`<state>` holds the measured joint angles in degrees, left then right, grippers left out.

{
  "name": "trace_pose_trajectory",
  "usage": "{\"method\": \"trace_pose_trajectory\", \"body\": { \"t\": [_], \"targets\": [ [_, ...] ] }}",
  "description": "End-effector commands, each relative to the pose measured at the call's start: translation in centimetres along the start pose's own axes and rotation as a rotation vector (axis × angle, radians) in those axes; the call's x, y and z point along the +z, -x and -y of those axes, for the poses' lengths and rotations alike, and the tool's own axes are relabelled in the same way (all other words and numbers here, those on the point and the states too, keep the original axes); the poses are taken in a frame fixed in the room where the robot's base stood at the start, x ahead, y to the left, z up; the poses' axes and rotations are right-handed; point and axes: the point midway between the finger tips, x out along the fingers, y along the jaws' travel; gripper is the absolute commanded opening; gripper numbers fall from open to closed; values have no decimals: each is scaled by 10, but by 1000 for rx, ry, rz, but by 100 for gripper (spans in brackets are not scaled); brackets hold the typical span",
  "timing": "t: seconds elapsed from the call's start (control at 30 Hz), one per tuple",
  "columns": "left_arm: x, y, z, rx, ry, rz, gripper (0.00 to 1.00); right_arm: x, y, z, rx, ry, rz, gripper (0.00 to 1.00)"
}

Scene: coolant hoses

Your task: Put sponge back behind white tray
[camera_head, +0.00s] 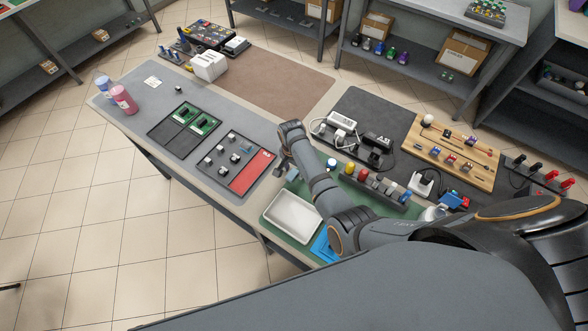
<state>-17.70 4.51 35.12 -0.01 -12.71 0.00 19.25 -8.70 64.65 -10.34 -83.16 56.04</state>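The white tray (291,218) lies on a green mat near the front edge of the table and looks empty. My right arm reaches in from the right, over the mat, and bends down behind the tray. My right gripper (280,170) is beyond the tray's far left corner, beside the red-and-grey parts board. A small pale blue block (292,174), perhaps the sponge, is just right of the gripper; I cannot tell whether they touch. The fingers are too small to tell open from shut. My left gripper is not in view.
A blue cloth-like item (323,246) lies right of the tray, partly behind my arm. A row of colored-cap bottles (362,176) stands behind the arm. A parts board (233,162) lies left of the gripper. The grey mat's left part has free room.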

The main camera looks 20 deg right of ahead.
Motion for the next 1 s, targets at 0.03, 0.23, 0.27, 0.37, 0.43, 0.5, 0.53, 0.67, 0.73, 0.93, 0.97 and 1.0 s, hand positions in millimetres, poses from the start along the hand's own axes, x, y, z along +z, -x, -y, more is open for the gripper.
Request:
{"method": "trace_pose_trajectory", "body": {
  "t": [0.03, 0.23, 0.27, 0.37, 0.43, 0.5, 0.53, 0.67, 0.73, 0.93, 0.97, 1.0],
  "targets": [
    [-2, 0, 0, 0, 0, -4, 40, 0, 0, 0, 0, 0, 0, 49],
    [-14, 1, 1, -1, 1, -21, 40, 0, 2, 0, 0, 0, 0, 49],
    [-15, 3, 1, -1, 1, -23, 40, 0, 5, 0, -1, 0, 0, 49],
    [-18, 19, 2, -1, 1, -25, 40, 0, 21, 0, 0, 0, 0, 49],
    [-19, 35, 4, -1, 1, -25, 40, -1, 36, 0, 0, 0, 0, 49],
    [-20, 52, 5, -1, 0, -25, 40, -1, 52, 0, 0, 0, 0, 49],
    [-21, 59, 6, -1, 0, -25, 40, -1, 59, 0, 0, 0, 0, 49],
    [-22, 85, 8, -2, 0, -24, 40, -1, 85, 0, -1, 0, -1, 49],
    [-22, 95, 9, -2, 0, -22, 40, -1, 100, 1, -2, 0, -1, 49],
    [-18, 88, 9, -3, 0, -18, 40, 0, 118, 1, -2, 1, 0, 49],
    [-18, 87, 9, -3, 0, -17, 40, 0, 120, 1, -2, 1, 0, 49],
    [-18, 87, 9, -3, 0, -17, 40, 0, 122, 1, -1, 1, 0, 49]
  ]
}}
